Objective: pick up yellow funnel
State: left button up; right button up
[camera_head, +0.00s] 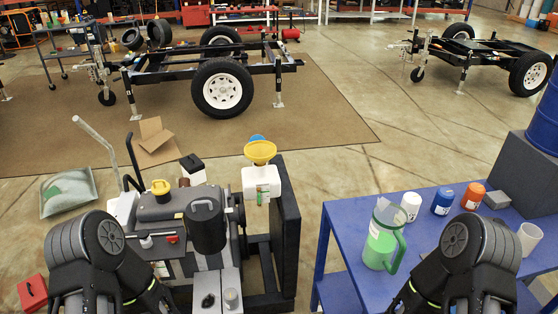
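The yellow funnel (260,152) sits on top of a white plastic tank (261,180) on the grey engine unit, near the middle of the view. Its wide mouth faces up. My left arm comes in at the lower left and my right arm at the lower right. Neither gripper's fingertips can be seen; only arm links show at the bottom of the frame. Both arms are well short of the funnel in the picture, and nothing touches it.
A blue table (338,218) at the right holds a green-filled pitcher (382,238), a blue can (443,202), an orange can (473,196) and a clear cup (529,239). A black cylinder (205,225) stands on the engine unit (165,207). A cardboard box (155,138) lies on the floor behind.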

aim_at(260, 152)
jog(key=i+j+z, duration=0.1)
jog(key=z, duration=0.35)
jog(key=j+z, duration=0.3)
jog(key=z, duration=0.15)
jog(key=j+z, duration=0.2)
jog(key=z, duration=0.25)
jog(key=j+z, duration=0.25)
jog(key=z, duration=0.2)
jog(key=k+j, duration=0.1)
jog(key=j, duration=0.25)
jog(key=j+z, duration=0.15)
jog(key=j, duration=0.2)
jog(key=k+j, duration=0.15)
jog(key=j, duration=0.2)
jog(key=k+j+z, duration=0.15)
jog(key=j, duration=0.2)
jog(key=i, duration=0.05)
